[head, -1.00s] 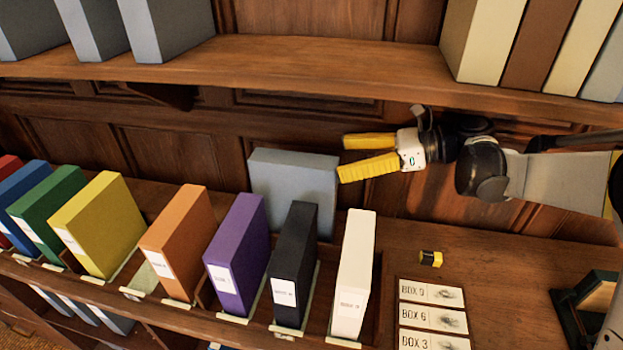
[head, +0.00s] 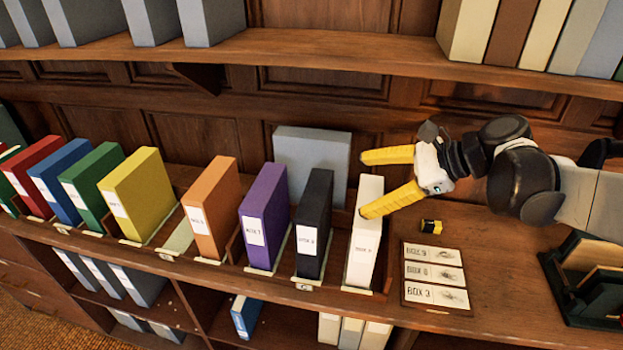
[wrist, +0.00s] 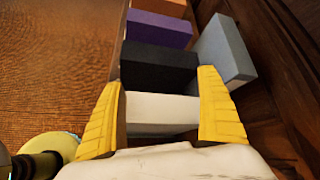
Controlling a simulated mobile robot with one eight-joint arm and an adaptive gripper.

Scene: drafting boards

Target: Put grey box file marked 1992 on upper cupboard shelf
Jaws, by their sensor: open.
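A grey box file (head: 312,155) stands against the back panel, behind the purple and black box files. No 1992 mark is readable on it. In the wrist view the grey box file (wrist: 226,48) lies beyond the right finger. My gripper (head: 364,185) is open and empty, to the right of the grey box file. In the wrist view the fingers of my gripper (wrist: 161,78) appear on either side of the white box file (wrist: 160,108); I cannot tell if they touch it. The upper shelf (head: 330,50) runs across the top with a bare middle stretch.
A row of coloured box files, including purple (head: 264,215), black (head: 313,222) and white (head: 365,235), stands in front. Grey files (head: 212,22) fill the shelf's left; cream and brown files (head: 505,35) its right. Label cards (head: 433,275) and a small yellow-black object (head: 431,227) lie on the counter.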

